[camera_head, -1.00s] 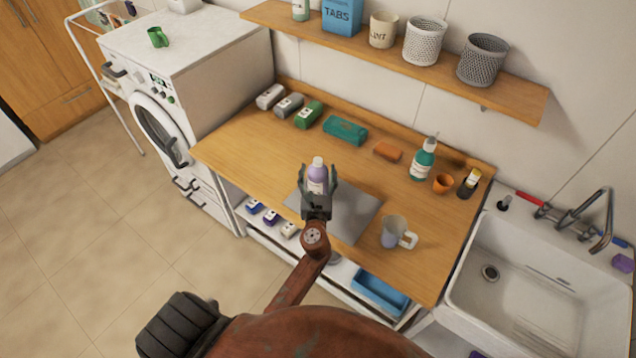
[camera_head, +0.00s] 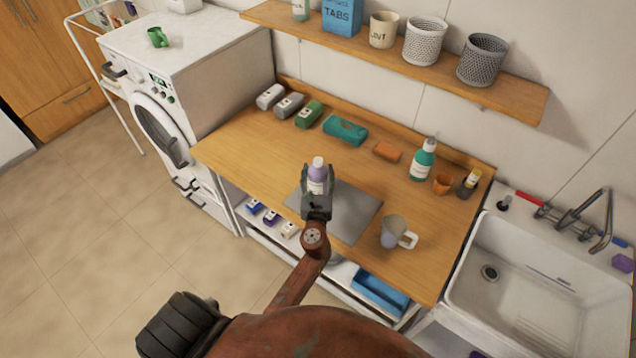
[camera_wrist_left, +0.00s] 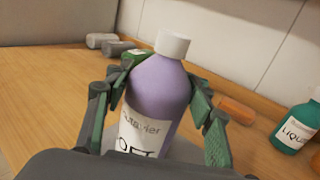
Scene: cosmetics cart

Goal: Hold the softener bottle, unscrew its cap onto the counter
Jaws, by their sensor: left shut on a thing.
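The softener bottle (camera_head: 317,174) is purple with a white label and stands upright at the grey mat (camera_head: 352,212) on the wooden counter (camera_head: 262,152). Its white cap (camera_head: 318,161) is on the neck; it also shows in the left wrist view (camera_wrist_left: 173,45). My left gripper (camera_head: 318,182) is shut on the bottle, with a finger on each side of its body; the bottle shows large between the fingers in the left wrist view (camera_wrist_left: 157,95). The bottle's base is hidden behind the gripper. My right gripper is not in view.
A measuring cup (camera_head: 394,232) stands right of the mat. A teal bottle (camera_head: 422,162), orange cup (camera_head: 442,184), dark bottle (camera_head: 469,184), orange block (camera_head: 387,151) and teal case (camera_head: 345,130) are toward the back and right. The counter's left part is clear. A sink (camera_head: 510,290) is at right.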

